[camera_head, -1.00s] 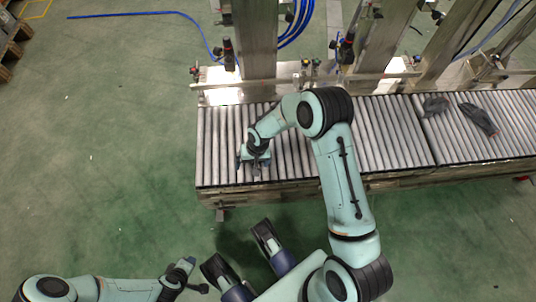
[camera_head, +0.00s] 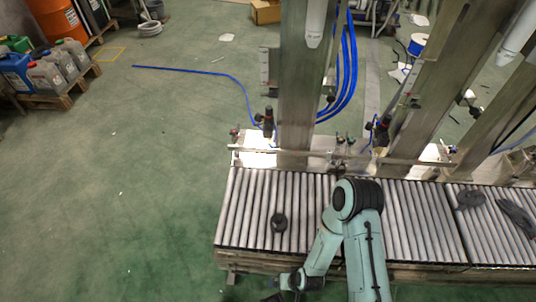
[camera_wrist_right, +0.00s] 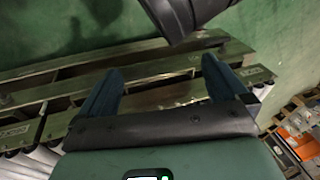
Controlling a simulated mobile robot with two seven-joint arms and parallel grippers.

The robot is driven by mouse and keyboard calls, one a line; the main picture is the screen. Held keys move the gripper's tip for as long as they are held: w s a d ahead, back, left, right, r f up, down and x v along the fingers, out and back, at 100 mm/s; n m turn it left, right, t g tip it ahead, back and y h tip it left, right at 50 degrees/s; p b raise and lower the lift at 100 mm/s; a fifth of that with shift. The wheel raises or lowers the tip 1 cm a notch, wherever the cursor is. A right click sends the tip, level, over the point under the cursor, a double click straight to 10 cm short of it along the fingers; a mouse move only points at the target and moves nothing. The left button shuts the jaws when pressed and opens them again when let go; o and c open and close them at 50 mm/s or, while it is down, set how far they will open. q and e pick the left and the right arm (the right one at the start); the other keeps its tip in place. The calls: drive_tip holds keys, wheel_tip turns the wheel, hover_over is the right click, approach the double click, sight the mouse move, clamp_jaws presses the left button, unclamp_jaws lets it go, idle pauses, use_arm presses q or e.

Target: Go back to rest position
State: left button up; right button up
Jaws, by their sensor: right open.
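My right arm (camera_head: 362,235) reaches in from the bottom of the head view, over the front edge of the roller conveyor (camera_head: 240,205). Its wrist is low in the picture, in front of the conveyor, and the fingers are hard to make out there. In the right wrist view my right gripper (camera_wrist_right: 162,72) is open, with two dark blue fingers apart and nothing between them. A dark rounded object (camera_head: 279,222) lies on the rollers, apart from the gripper. My left arm and gripper are out of view.
The conveyor's frame lies close to the right gripper. Metal posts (camera_head: 303,90) stand behind the rollers. Two dark items (camera_head: 470,198) (camera_head: 517,215) lie at the conveyor's right. Jugs stand on a pallet (camera_head: 60,100) at the upper left. The green floor on the left is clear.

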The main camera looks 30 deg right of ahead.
use_arm(q)
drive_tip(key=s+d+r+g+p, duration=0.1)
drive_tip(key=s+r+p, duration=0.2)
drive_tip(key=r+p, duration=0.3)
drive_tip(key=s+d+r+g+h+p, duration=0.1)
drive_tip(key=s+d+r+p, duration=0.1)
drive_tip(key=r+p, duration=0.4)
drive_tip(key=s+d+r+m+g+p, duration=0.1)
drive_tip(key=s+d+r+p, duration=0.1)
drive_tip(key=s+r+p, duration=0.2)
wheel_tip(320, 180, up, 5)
drive_tip(key=p, duration=0.3)
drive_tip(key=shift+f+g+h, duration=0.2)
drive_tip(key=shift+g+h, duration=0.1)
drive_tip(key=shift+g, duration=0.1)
use_arm(e)
drive_tip(key=s+a+r+g, duration=0.1)
drive_tip(key=s+r, duration=0.2)
drive_tip(key=r, duration=0.4)
drive_tip(key=s+a+r+g+y, duration=0.1)
drive_tip(key=s+a+r, duration=0.1)
drive_tip(key=r, duration=0.4)
drive_tip(key=s+a+r+n+g, duration=0.1)
drive_tip(key=s+a+r, duration=0.1)
drive_tip(key=s+r, duration=0.2)
wheel_tip(320, 180, up, 4)
drive_tip(key=shift+f+g+y, duration=0.2)
drive_tip(key=shift+g+y, duration=0.1)
drive_tip(key=shift+g, duration=0.1)
